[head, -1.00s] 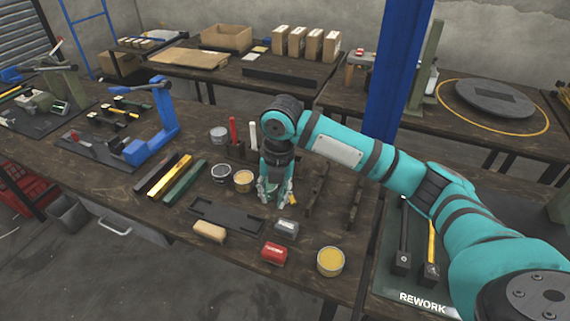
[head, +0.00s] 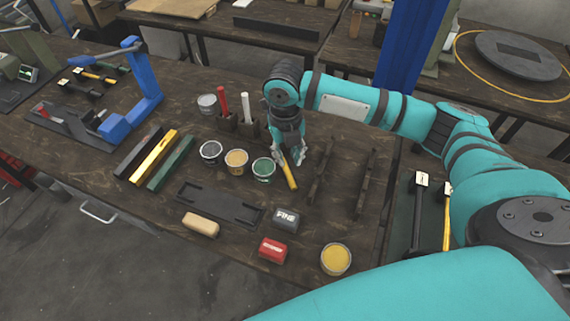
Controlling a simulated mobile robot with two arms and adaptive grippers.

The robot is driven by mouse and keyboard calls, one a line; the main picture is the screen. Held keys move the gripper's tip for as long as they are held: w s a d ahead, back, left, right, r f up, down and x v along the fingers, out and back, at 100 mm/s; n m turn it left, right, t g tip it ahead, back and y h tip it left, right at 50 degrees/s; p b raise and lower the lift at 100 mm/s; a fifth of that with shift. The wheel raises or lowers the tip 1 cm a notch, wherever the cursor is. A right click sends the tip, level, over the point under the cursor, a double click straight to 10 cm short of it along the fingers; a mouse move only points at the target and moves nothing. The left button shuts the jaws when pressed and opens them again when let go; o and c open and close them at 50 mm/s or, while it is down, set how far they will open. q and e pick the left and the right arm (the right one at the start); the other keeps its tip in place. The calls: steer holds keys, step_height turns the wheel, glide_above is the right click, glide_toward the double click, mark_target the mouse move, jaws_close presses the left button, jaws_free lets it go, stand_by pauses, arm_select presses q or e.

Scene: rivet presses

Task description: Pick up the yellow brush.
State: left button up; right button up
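The yellow brush (head: 289,175) shows as a slim yellow handle right at my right gripper (head: 289,160), just right of the green pot. Its near end points toward the front of the bench, and its far end is partly hidden by the left finger. The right gripper points down with its fingers apart, so it looks open. I cannot tell whether a finger touches the brush. My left gripper is out of view.
Pots of green (head: 263,168) and orange (head: 236,161) stand left of the gripper. Red (head: 222,101) and white (head: 246,106) handles stand in holders behind. Dark rails (head: 320,170) lie to the right. A black tray (head: 219,206) and several blocks lie in front.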

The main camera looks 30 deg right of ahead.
mark_target(288, 173)
step_height(288, 173, down, 2)
steer(key=shift+f, duration=0.25)
steer(key=shift+w+f, duration=0.1)
steer(key=shift+f, duration=0.25)
steer(key=f, duration=0.2)
steer(key=f+p, duration=0.1)
steer(key=shift+w+d+f, duration=0.2)
steer(key=shift+f, duration=0.55)
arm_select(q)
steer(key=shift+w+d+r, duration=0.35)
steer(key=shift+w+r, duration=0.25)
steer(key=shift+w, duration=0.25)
arm_select(e)
jaws_close()
